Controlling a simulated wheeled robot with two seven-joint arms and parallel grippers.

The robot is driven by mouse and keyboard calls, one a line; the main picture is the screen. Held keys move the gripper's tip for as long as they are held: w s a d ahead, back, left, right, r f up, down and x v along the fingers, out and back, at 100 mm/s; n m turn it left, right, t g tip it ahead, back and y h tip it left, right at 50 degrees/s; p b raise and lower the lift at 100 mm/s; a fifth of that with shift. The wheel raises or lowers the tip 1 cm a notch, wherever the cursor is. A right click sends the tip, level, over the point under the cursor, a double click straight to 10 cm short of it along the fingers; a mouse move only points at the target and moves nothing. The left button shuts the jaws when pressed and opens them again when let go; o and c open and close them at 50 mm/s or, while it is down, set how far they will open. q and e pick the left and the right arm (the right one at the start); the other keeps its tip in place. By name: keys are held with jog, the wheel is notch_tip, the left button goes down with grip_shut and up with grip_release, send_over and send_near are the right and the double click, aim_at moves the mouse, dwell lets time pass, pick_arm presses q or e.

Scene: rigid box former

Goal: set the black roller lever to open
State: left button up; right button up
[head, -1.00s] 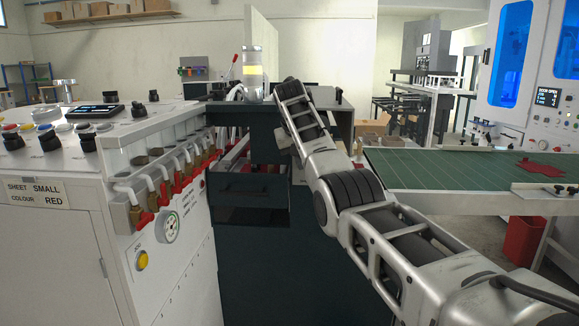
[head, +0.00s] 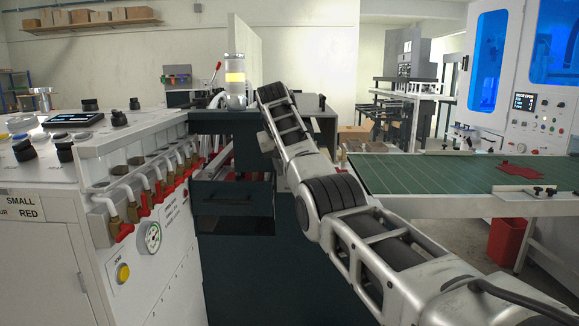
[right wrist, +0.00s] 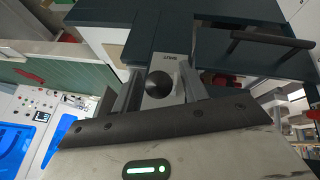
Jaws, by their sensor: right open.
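A black round knob (right wrist: 158,82), apparently the end of the roller lever, shows in the right wrist view in front of a pale plate with the word SHUT. The rest of the lever is hidden or cannot be made out. My right gripper (right wrist: 160,76) is open, its fingers on either side of the knob in the picture. I cannot tell whether they touch it. In the head view my right arm reaches to the dark cabinet (head: 235,265) and hides the lever there. My left gripper is not in view.
A white machine with red-handled valves (head: 123,230) stands at left. The cabinet has a drawer with a black bar handle (head: 228,200), also close to the gripper in the right wrist view (right wrist: 270,38). A green-topped table (head: 420,173) stands at right, with a red bin (head: 508,240) below.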

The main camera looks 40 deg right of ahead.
jog(key=b+v, duration=0.1)
jog(key=v, duration=1.4)
